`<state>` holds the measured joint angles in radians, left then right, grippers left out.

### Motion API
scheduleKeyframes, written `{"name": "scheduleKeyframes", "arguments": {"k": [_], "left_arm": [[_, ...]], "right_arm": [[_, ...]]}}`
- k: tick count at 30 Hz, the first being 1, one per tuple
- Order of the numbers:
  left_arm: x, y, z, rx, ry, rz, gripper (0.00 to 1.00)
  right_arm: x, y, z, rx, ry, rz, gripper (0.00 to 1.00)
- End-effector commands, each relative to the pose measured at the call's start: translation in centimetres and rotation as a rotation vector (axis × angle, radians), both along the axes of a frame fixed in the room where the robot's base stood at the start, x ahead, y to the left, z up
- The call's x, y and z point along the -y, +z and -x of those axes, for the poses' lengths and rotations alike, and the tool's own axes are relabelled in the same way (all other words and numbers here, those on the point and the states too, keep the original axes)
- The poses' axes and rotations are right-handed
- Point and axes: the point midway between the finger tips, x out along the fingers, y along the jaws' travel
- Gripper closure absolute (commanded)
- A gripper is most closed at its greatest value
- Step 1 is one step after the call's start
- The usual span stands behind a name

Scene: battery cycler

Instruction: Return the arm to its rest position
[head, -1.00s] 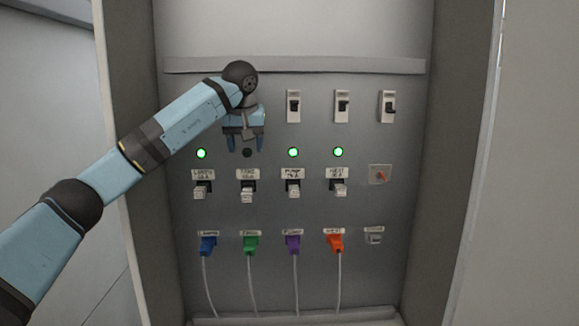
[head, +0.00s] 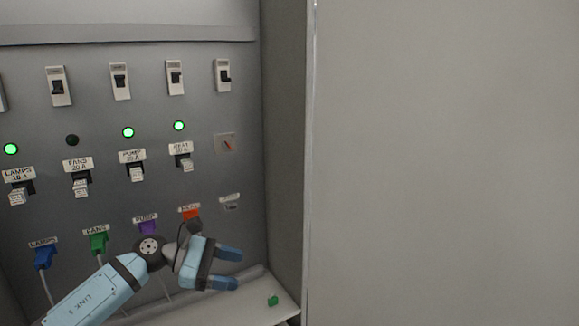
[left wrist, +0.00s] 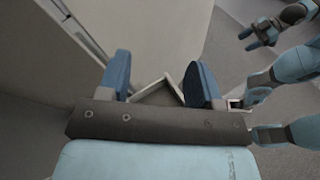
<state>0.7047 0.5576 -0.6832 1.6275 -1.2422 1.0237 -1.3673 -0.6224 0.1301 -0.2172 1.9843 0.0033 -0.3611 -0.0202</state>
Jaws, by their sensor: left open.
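My left arm comes in from the lower left of the head view. Its gripper (head: 232,268) is open and empty, pointing right, in front of the panel's lower right part and above the bottom ledge. In the left wrist view my left gripper's two blue fingers (left wrist: 160,72) stand apart with nothing held between them. At the right of that view is another blue arm with a dark gripper (left wrist: 266,34), apparently my right one; its jaw state is unclear. My left arm hides part of the orange plug (head: 190,211) and the purple plug (head: 148,228).
The panel (head: 150,105) carries a row of breakers, labelled switches and plugs. Three green lamps are lit; the FANS lamp (head: 72,140) is dark. A small green object (head: 272,300) lies on the bottom ledge (head: 250,312). The cabinet's side wall (head: 285,150) stands right of my gripper.

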Motion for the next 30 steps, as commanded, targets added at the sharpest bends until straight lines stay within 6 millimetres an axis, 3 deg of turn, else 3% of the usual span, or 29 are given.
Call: {"name": "scheduleKeyframes", "arguments": {"k": [3, 8, 14, 17, 23, 24, 27, 30], "left_arm": [[2.3, -2.4, 2.7, -0.318, 0.106, 0.28, 0.41], [2.8, -5.2, 5.2, -0.784, 0.257, 0.637, 0.41], [0.7, -10.9, 8.1, -1.402, 0.45, 1.075, 0.41], [-1.1, -14.9, 10.2, -1.714, 0.549, 1.298, 0.41], [-4.7, -24.1, 17.2, -2.303, 0.747, 1.779, 0.41], [-5.4, -25.8, 18.9, 2.39, -0.779, -1.868, 0.41], [-6.5, -29.5, 23.4, 2.118, -0.703, -1.712, 0.41], [-7.2, -32.0, 27.0, 1.914, -0.645, -1.602, 0.41]], "right_arm": [[0.0, 0.0, 0.0, -0.001, 0.0, 0.0, 0.45], [0.0, 0.0, 0.0, -0.001, 0.0, 0.0, 0.45], [0.0, 0.0, 0.0, -0.001, 0.0, 0.0, 0.45], [0.0, 0.0, 0.0, -0.001, 0.0, 0.0, 0.45], [0.0, 0.0, 0.0, -0.001, 0.0, 0.0, 0.45], [0.0, 0.0, 0.0, -0.001, 0.0, 0.0, 0.45], [0.0, 0.0, 0.0, -0.001, 0.0, 0.0, 0.45], [0.0, 0.0, 0.0, 0.0, 0.0, 0.0, 0.45]]}}
